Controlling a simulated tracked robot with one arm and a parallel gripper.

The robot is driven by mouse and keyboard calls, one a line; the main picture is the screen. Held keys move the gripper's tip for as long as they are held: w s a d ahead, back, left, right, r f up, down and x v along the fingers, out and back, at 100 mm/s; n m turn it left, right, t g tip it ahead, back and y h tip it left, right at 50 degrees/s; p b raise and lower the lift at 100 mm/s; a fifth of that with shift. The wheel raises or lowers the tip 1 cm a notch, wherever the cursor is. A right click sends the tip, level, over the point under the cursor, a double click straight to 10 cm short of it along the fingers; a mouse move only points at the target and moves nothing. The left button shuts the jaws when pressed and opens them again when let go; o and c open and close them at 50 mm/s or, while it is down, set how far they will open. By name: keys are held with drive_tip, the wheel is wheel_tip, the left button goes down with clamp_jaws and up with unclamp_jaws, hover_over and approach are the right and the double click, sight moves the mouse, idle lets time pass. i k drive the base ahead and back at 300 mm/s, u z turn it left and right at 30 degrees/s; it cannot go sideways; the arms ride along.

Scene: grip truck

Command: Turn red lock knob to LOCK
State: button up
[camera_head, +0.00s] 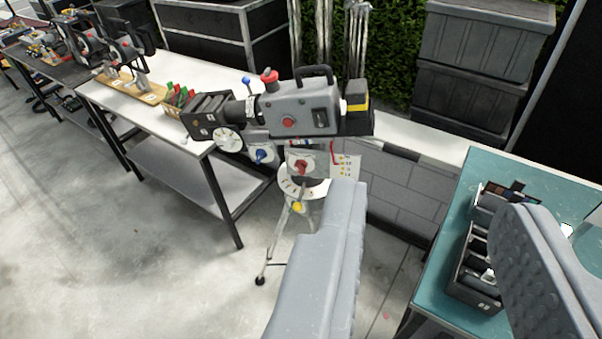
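A grey film camera (302,106) sits on a tripod (290,225) near the centre. A red knob (302,168) is on the tripod head below the camera body, beside a blue knob (261,155) and above a yellow knob (297,207). Other red parts are a round knob (269,76) on top of the camera and a disc (288,122) on its side. I cannot read any LOCK marking. My gripper (434,200) is open and empty, its two grey fingers wide apart. The left finger's tip appears just right of and below the red knob; contact is not visible.
A white-topped table (180,84) with camera gear stands at the left. A teal table (470,165) with dark trays (468,292) is at the right, partly behind my right finger. Dark crates (484,50) and a low block wall (395,185) are behind. Floor is clear at the lower left.

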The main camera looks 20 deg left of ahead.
sight(300, 164)
drive_tip(key=i, duration=1)
